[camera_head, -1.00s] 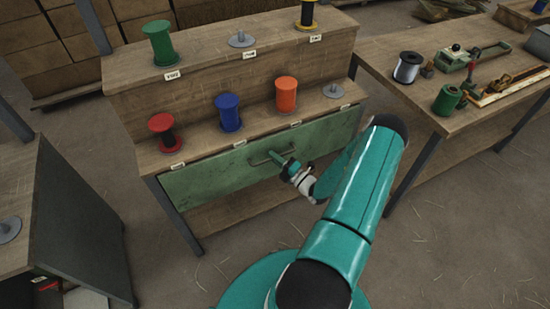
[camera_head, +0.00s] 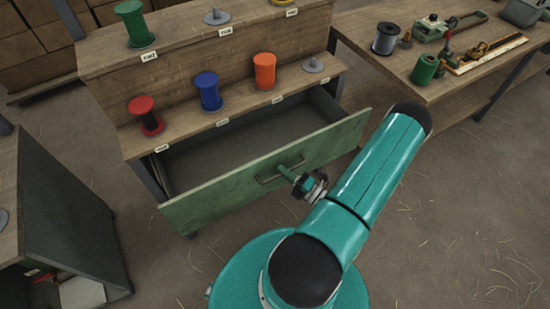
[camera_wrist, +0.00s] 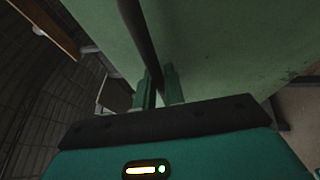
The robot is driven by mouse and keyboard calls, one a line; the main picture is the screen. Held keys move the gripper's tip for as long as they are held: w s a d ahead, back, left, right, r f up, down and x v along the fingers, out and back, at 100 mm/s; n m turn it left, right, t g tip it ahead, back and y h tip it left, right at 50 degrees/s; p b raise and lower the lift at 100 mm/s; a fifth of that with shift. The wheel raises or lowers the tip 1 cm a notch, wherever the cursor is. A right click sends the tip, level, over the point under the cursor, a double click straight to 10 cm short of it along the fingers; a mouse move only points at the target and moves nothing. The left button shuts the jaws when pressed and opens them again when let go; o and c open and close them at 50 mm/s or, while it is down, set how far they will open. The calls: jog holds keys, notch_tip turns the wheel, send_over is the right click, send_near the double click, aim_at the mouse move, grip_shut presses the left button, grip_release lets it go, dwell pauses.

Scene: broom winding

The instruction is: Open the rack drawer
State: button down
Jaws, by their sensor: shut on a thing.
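The rack drawer (camera_head: 225,193) has a green front and stands pulled out from under the lower shelf of the wooden rack (camera_head: 190,75). Its grey inside shows and looks empty. The drawer's bar handle (camera_head: 268,179) sits at the middle of the front. My gripper (camera_head: 288,172) is at the handle and shut on it. In the wrist view the fingers (camera_wrist: 158,88) close around the dark handle bar (camera_wrist: 140,40), against the green drawer front (camera_wrist: 230,45).
Red (camera_head: 146,117), blue (camera_head: 209,92) and orange (camera_head: 265,71) spools stand on the lower shelf, and a green spool (camera_head: 134,24) above. A workbench (camera_head: 400,62) with tools and spools stands at right. A dark cabinet (camera_head: 68,215) is at left. The floor at right is clear.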

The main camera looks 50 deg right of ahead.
jog(key=s, duration=0.1)
jog(key=s+a, duration=0.1)
jog(key=s, duration=0.1)
jog(key=shift+s, duration=0.1)
jog(key=c, duration=1.8)
grip_release()
jog(key=s, duration=0.4)
jog(key=s+d+f, duration=0.1)
jog(key=s, duration=0.4)
jog(key=s+f, duration=0.1)
jog(key=s, duration=0.3)
jog(key=shift+s+d+f, duration=0.25)
jog(key=shift+d, duration=0.05)
